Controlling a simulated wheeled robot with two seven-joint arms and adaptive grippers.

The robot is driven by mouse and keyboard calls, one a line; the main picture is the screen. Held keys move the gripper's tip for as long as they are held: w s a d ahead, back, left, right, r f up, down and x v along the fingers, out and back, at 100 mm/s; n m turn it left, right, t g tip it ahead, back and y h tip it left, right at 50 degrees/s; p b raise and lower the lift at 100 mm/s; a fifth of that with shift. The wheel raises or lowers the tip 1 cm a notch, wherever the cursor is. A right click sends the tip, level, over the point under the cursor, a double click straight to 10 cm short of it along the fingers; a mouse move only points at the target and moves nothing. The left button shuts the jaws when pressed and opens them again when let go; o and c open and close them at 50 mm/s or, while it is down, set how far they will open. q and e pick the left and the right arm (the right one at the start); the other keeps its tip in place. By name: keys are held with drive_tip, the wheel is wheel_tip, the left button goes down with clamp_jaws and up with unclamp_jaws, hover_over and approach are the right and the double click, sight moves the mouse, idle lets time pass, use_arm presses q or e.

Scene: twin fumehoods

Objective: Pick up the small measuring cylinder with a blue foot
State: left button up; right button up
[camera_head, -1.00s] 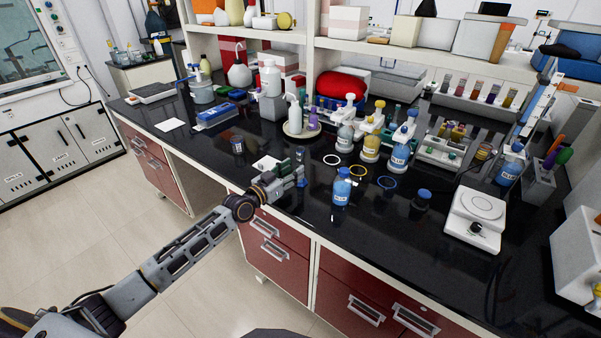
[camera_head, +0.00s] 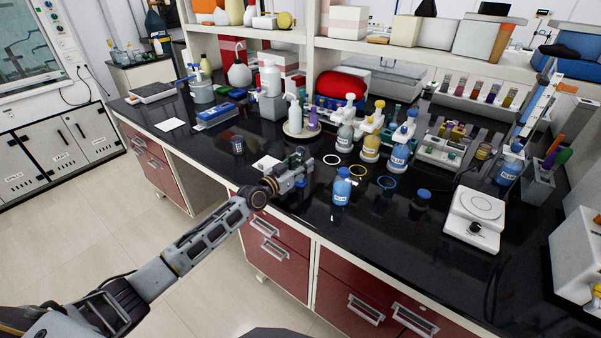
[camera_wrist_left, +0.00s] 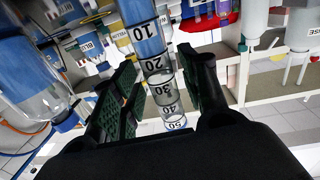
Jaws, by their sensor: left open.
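The small measuring cylinder (camera_wrist_left: 160,72) is clear, with black marks from 10 to 50 and blue at its foot end. In the left wrist view it stands between the two dark-green finger pads of my left gripper (camera_wrist_left: 153,88). The pads are open, with a gap visible on the right side of the cylinder; I cannot tell whether the left pad touches it. In the head view my left gripper (camera_head: 304,164) is low over the front part of the black bench and mostly hides the cylinder. My right gripper is not in view.
A blue-capped bottle (camera_head: 342,187) stands close to the right of my gripper. Coloured rings (camera_head: 358,171) lie behind it, and several wash bottles (camera_head: 398,155) stand further back. A white balance (camera_head: 475,216) is at the right. The bench (camera_head: 285,212) is clear in front.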

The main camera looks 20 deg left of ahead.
use_arm(q)
drive_tip(key=c, duration=0.9)
drive_tip(key=shift+r, duration=0.1)
clamp_jaws()
drive_tip(key=shift+r+p, duration=0.3)
drive_tip(key=shift+r, duration=0.5)
wheel_tip(320, 180, up, 8)
drive_tip(key=p, duration=0.1)
drive_tip(key=shift+r, duration=0.15)
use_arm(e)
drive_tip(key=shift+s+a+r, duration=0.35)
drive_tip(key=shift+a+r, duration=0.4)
